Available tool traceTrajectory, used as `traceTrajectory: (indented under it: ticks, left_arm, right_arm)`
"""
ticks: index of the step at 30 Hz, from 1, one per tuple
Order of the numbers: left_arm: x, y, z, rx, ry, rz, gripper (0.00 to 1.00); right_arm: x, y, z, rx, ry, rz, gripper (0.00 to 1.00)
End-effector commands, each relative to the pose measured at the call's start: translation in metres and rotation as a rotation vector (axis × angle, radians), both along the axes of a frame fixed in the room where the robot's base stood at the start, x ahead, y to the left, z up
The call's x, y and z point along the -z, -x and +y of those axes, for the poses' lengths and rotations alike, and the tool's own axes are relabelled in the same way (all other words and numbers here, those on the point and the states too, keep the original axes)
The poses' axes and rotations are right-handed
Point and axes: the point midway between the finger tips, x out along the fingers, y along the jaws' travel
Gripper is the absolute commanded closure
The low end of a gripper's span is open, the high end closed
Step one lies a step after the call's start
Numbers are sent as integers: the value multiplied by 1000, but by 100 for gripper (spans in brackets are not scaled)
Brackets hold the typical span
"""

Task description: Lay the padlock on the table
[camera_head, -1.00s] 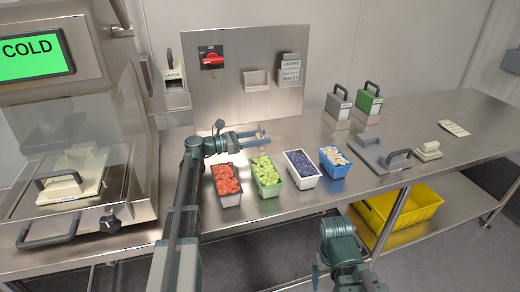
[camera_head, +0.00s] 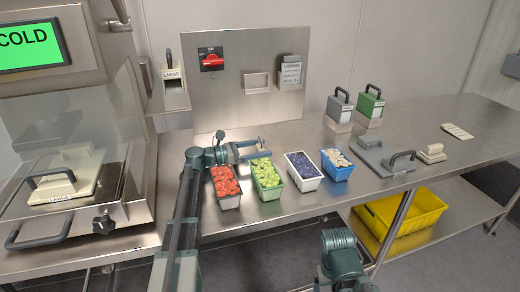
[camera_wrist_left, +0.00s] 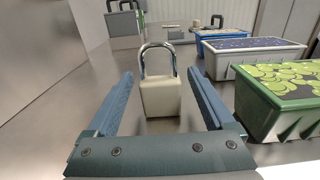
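The padlock (camera_wrist_left: 161,97) has a cream body and a shiny steel shackle. In the left wrist view it stands upright, shackle up, between the two fingers of my left gripper (camera_wrist_left: 161,82). A gap shows on both sides, so the fingers are open and do not grip it. In the head view my left gripper (camera_head: 258,147) is low over the steel table (camera_head: 300,134), behind the fruit punnets, and the padlock is small at its fingertips. Only part of my right arm shows at the bottom of the head view; its fingers are not visible.
Punnets of red (camera_head: 226,187), green (camera_head: 267,178), blue (camera_head: 303,171) and pale (camera_head: 336,164) contents stand in front. A steel panel with a red switch (camera_head: 211,60) is behind. Grey and cream handled blocks are on the right. A yellow crate (camera_head: 402,218) is below.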

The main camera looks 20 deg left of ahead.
Motion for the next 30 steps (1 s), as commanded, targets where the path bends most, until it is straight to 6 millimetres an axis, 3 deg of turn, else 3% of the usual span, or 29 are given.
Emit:
traceTrajectory:
  ticks: [7,19,30]
  left_arm:
    - [-6,0,1,0,0,0,13]
    - [-3,35,52,-2,0,0,13]
    - [-3,42,62,1,0,0,13]
  right_arm:
    - [-6,0,0,0,-1,0,14]
    - [-3,0,0,0,-1,0,14]
    - [-3,0,0,0,-1,0,14]
